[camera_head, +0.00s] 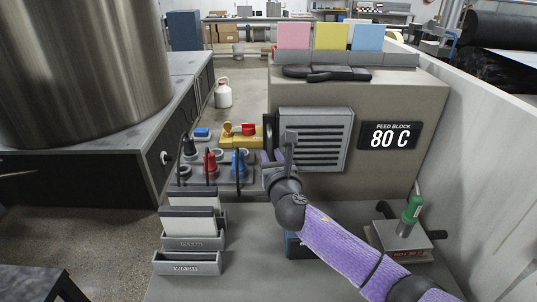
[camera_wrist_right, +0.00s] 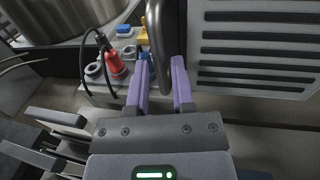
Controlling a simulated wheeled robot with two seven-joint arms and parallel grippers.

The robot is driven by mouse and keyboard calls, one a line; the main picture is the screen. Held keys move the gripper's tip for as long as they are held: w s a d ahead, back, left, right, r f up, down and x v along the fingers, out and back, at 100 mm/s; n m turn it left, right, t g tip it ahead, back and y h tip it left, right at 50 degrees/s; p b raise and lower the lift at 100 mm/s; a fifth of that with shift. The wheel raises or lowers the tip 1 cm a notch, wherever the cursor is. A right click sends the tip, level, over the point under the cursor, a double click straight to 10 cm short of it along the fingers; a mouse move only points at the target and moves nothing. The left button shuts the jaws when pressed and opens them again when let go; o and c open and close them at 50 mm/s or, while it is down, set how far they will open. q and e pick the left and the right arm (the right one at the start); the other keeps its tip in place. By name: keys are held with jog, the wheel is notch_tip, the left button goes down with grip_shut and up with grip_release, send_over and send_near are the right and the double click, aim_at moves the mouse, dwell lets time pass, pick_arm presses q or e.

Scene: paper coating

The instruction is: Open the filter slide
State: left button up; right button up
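The filter slide is a grey louvred panel (camera_head: 314,139) on the front of the beige feed block; its slats also show in the right wrist view (camera_wrist_right: 255,48). A dark grey upright bar handle (camera_wrist_right: 160,40) stands at the panel's left side. My right gripper (camera_wrist_right: 162,75) is at the handle's lower end, with the purple fingers apart on either side of it. A gap shows between the left finger and the bar; contact with the right finger is unclear. In the head view the right gripper (camera_head: 278,155) partly hides the panel's left edge. My left gripper is out of view.
A rack with red and blue fittings (camera_head: 211,166) and a yellow part (camera_head: 240,141) stand left of my right gripper. Labelled card holders (camera_head: 188,262) are at the front left. A green-handled tool (camera_head: 411,212) stands at the right. The feed block (camera_head: 420,100) backs the space.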

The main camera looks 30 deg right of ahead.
jog(key=shift+b+x, duration=0.3)
jog(key=shift+x, duration=0.95)
grip_shut()
dwell(0.5)
